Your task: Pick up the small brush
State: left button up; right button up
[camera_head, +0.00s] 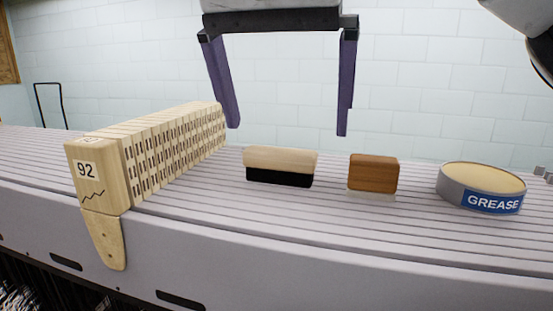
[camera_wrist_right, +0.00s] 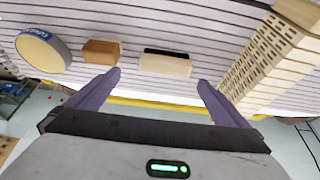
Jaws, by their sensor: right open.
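Two brushes lie on the grey slatted surface. The smaller one is a brown block with pale bristles (camera_head: 373,173); in the right wrist view the brown brush (camera_wrist_right: 101,52) is near the left fingertip. The longer one is a light wooden block with black bristles (camera_head: 280,166), and it also shows in the right wrist view (camera_wrist_right: 166,65). My right gripper (camera_head: 288,129) is wide open and empty above the surface. The longer brush lies between its fingers as seen in both views; the brown brush is to one side. My left gripper is not in view.
A long pale wooden slotted block marked 92 (camera_head: 98,178) stands at left. A round grease tin (camera_head: 482,188) stands at right. The slatted grey surface (camera_head: 330,225) is clear in front of the brushes. A white tiled wall (camera_head: 430,90) is behind.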

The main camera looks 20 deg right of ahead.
aim_at(280, 151)
jog(key=x, duration=0.4)
jog(key=a+x, duration=0.1)
jog(key=x, duration=0.1)
jog(key=shift+w+d+f, duration=0.1)
jog(key=shift+w+f, duration=0.05)
jog(key=shift+f, duration=0.35)
jog(key=c, duration=1.3)
jog(key=shift+o, duration=0.2)
jog(key=shift+r, duration=5.05)
jog(key=shift+o, duration=1.4)
jog(key=shift+c, duration=0.2)
